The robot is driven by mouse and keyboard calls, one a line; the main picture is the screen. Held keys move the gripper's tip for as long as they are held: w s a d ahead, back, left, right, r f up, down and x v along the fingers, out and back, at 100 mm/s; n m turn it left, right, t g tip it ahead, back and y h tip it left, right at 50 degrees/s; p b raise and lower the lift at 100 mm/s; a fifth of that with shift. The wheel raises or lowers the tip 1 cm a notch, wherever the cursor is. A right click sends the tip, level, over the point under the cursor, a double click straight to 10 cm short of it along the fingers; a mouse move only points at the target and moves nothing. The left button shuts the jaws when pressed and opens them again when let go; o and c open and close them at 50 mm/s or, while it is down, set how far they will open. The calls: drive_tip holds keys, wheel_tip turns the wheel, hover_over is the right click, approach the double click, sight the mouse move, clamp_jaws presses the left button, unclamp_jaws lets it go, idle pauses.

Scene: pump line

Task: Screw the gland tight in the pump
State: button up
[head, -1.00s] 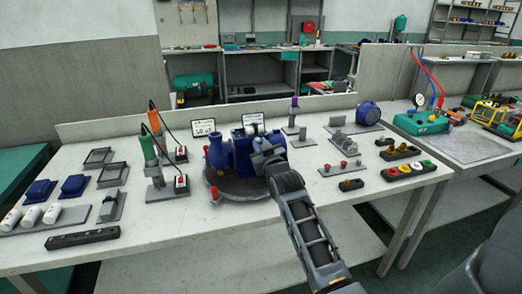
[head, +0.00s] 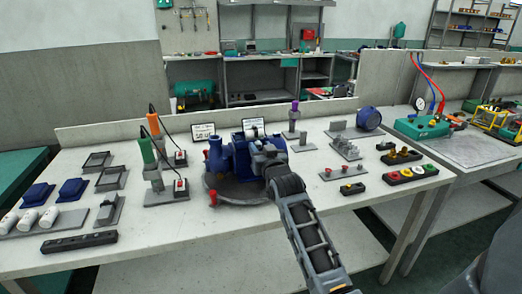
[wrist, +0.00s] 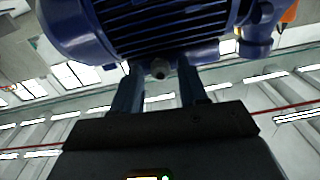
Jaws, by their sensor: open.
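The blue pump (head: 222,160) stands on a round dark plate (head: 240,192) on the workbench. My gripper (head: 262,150) is at the right side of the pump, and my arm hides part of the pump there. In the wrist view, the pump's ribbed blue body (wrist: 150,25) fills the top. My gripper (wrist: 160,82) is open, its two fingers pointing at the pump's body. A small round grey piece (wrist: 159,68) shows between the fingertips, against the pump; I cannot tell whether it is the gland. No contact between fingers and piece is clear.
Green and orange tools (head: 147,150) on stands are left of the pump. A purple-topped stand (head: 294,115) is behind it. Small metal parts (head: 345,150) and trays of fittings (head: 410,173) lie to the right. The bench front is mostly clear.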

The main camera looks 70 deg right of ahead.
drive_tip(key=shift+r+n+p, duration=0.1)
drive_tip(key=shift+n+p, duration=0.4)
drive_tip(key=shift+n, duration=0.2)
drive_tip(key=shift+n+p, duration=0.35)
drive_tip(key=shift+n, duration=0.75)
drive_tip(key=shift+n+p, duration=0.6)
drive_tip(key=shift+n, duration=0.1)
drive_tip(key=shift+n+p, duration=0.45)
drive_tip(key=shift+n, duration=0.45)
drive_tip(key=shift+f, duration=0.2)
drive_tip(key=shift+s, duration=0.1)
